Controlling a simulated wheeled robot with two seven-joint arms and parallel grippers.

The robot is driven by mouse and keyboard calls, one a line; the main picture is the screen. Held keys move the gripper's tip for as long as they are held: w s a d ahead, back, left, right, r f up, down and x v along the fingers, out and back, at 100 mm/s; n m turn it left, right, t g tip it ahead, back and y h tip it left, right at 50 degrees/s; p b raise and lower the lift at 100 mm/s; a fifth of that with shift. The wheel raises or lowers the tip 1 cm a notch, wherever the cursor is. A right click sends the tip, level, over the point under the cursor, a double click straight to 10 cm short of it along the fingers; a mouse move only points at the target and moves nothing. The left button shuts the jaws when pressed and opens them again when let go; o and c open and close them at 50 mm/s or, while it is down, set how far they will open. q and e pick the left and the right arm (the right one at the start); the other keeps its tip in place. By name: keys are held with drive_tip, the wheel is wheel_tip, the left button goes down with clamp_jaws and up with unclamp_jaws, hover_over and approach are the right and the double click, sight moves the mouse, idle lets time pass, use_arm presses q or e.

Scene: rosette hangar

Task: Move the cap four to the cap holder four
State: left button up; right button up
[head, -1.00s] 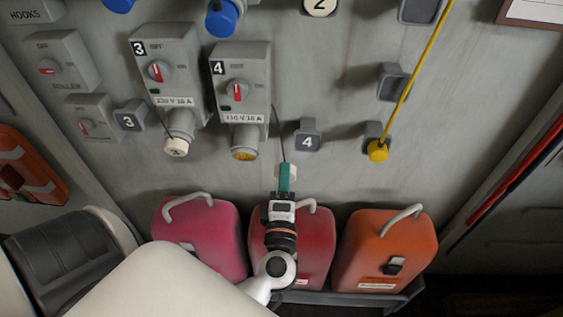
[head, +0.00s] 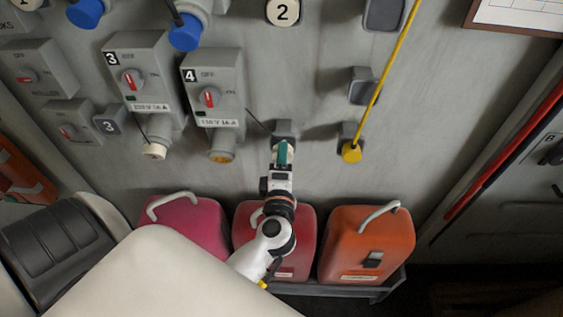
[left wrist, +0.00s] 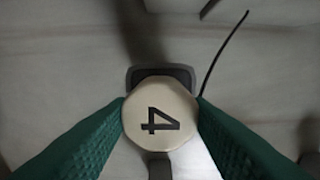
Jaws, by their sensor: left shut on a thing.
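Cap four, a cream octagonal cap marked 4 (left wrist: 160,114), sits between the green fingers of my left gripper (head: 283,152), which is shut on it. A thin dark cord runs from the cap toward socket box four (head: 213,88). Cap holder four (head: 285,128), a grey block on the wall, is directly behind the cap in the head view, its number hidden. In the left wrist view the holder (left wrist: 187,74) shows as a dark rim just beyond the cap. I cannot tell whether cap and holder touch. My right gripper is not in view.
Socket box three (head: 137,72) and holder three (head: 109,124) are to the left. A yellow cord ends in a yellow cap (head: 352,152) on a holder close to the right. Pink (head: 187,228), red (head: 300,222) and orange (head: 366,245) canisters stand below in a rack.

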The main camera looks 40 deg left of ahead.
use_arm(q)
drive_tip(key=shift+w+a, duration=0.2)
drive_tip(key=shift+a, duration=0.05)
drive_tip(key=shift+r+p, duration=0.1)
drive_tip(key=shift+p, duration=0.25)
idle(0.6)
drive_tip(key=shift+p, duration=0.3)
idle(0.4)
drive_tip(key=shift+p, duration=0.3)
drive_tip(key=shift+w+a, duration=0.25)
drive_tip(key=shift+w, duration=0.3)
